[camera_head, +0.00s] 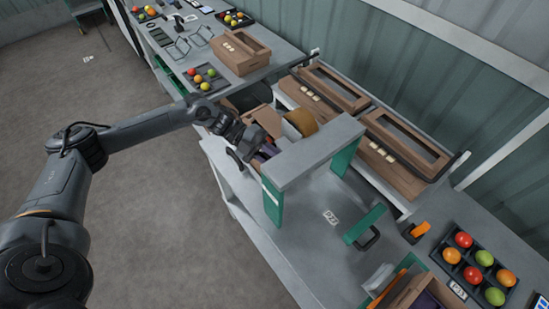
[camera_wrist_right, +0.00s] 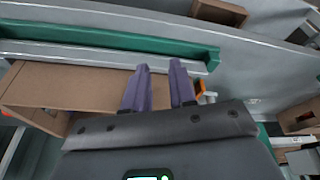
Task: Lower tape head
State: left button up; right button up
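A tape machine (camera_head: 312,152) stands on the grey bench in the head view, a grey beam on green uprights. A tan tape roll (camera_head: 301,122) sits behind the beam. An open cardboard box (camera_head: 266,118) is beside it. My left gripper (camera_head: 268,151) is at the box, left of the beam; its purple fingers are partly hidden, and their opening is unclear. My right gripper (camera_wrist_right: 160,72) shows only in the right wrist view. Its two purple fingers stand apart, with nothing visible held between them. They are near a green and grey bar (camera_wrist_right: 120,52) and a brown box (camera_wrist_right: 75,88).
Brown boxes (camera_head: 400,178) line the back of the bench. Another tray (camera_head: 194,86) and a box (camera_head: 240,65) lie at the upper left.

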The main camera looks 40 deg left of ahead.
pick_arm(q)
grip_shut()
